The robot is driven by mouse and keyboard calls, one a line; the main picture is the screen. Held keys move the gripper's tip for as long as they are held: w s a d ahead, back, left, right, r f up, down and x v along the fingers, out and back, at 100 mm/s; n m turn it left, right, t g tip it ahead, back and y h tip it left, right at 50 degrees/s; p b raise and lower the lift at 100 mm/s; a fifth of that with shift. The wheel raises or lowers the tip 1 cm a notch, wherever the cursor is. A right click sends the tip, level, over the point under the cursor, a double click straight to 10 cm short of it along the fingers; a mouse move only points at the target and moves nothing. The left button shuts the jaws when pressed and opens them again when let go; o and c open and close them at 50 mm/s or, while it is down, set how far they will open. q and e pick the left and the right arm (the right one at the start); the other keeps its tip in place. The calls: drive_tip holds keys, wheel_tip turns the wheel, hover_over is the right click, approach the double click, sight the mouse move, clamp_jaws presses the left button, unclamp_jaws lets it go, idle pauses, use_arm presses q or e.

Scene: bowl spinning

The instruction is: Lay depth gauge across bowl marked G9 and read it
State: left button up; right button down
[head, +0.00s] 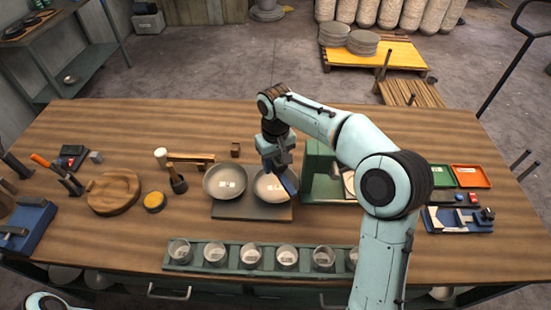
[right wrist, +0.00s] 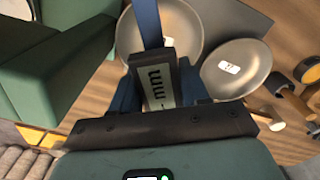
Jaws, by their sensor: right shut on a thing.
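My right gripper (head: 277,163) is shut on the depth gauge, over the right one of two grey bowls. The gauge's blue bar (head: 289,182) stretches over that right bowl (head: 268,193); I cannot tell whether it touches the rim. In the right wrist view the gauge's face (right wrist: 159,86) shows "mm", and its blue bar (right wrist: 149,22) crosses part of the right bowl (right wrist: 185,22). The left bowl (head: 211,190) has a small white label, also seen in the right wrist view (right wrist: 229,67), too small to read surely. The right bowl's label is not readable. My left gripper is out of view.
Both bowls stand on a dark board (head: 240,212). A green rack of several cups (head: 233,268) lies in front. A green box (head: 318,170) stands close right of the bowls. A wooden disc (head: 113,193) and a mallet (head: 177,184) are to the left.

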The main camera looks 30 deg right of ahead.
sight(276, 158)
wheel_tip(276, 158, down, 3)
drive_tip(key=shift+s+f+b, duration=0.1)
drive_tip(key=shift+s+b, duration=0.05)
drive_tip(key=shift+b, duration=0.45)
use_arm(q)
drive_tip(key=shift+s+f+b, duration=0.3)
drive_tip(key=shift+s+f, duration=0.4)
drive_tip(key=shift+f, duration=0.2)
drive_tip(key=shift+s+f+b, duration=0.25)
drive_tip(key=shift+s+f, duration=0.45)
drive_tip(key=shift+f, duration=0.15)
use_arm(e)
drive_tip(key=shift+f, duration=1.45)
drive_tip(key=shift+f, duration=0.25)
drive_tip(key=shift+c, duration=2.4)
unclamp_jaws()
wheel_tip(276, 158, up, 13)
drive_tip(key=shift+r+p, duration=0.2)
drive_tip(key=shift+p, duration=1.05)
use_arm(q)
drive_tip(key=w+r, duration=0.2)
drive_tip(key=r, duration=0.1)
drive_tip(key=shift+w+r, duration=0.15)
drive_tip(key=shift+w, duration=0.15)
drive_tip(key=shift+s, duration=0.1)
